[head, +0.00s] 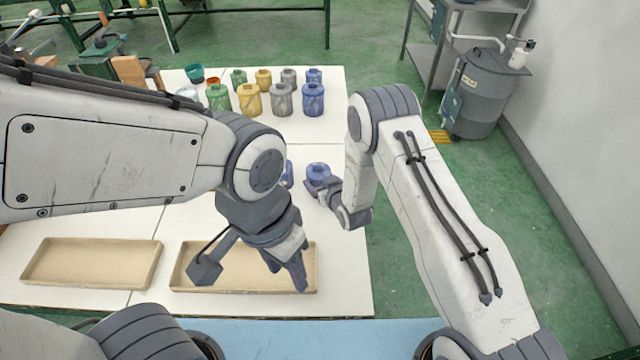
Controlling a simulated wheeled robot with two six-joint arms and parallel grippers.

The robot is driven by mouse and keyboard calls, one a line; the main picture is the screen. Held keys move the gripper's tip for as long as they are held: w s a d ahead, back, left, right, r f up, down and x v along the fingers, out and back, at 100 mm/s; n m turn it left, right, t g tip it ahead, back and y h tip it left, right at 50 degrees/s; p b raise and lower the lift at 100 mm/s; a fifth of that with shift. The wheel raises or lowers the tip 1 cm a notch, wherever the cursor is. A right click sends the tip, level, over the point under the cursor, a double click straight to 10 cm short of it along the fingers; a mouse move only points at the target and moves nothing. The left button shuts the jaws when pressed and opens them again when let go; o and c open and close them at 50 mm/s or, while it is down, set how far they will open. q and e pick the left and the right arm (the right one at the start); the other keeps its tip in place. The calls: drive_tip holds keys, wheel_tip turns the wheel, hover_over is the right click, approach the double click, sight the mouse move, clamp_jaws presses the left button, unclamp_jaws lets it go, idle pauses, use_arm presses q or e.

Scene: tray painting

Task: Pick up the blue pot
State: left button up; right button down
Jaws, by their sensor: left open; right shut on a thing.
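A blue pot (318,172) is at the middle of the white table, in my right gripper (318,185), which is shut on it. I cannot tell whether the pot is lifted off the table. My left gripper (297,279) is open, pointing down over the right-hand tan tray, with nothing seen in it. Another blue item (288,173) shows partly behind my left arm, mostly hidden. A larger blue pot (313,100) and a smaller blue one (314,76) stand at the right end of the back rows.
Grey, yellow and green pots stand in rows at the back of the white table (338,250). Two tan trays (92,262) (180,270) lie near the front. My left arm hides much of the table's middle left. A grey drum (478,95) stands beyond, at right.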

sight(320, 174)
wheel_tip(320, 174, up, 3)
drive_tip(key=shift+w+r+b, duration=0.1)
drive_tip(key=shift+b, duration=0.2)
drive_tip(key=s+d+r+b, duration=0.2)
drive_tip(key=s+d+r, duration=0.4)
drive_tip(key=s+d, duration=0.2)
wheel_tip(320, 174, up, 11)
drive_tip(key=p, duration=0.7)
drive_tip(key=shift+d+p, duration=0.25)
drive_tip(key=shift+p, duration=0.1)
drive_tip(key=shift+f, duration=0.15)
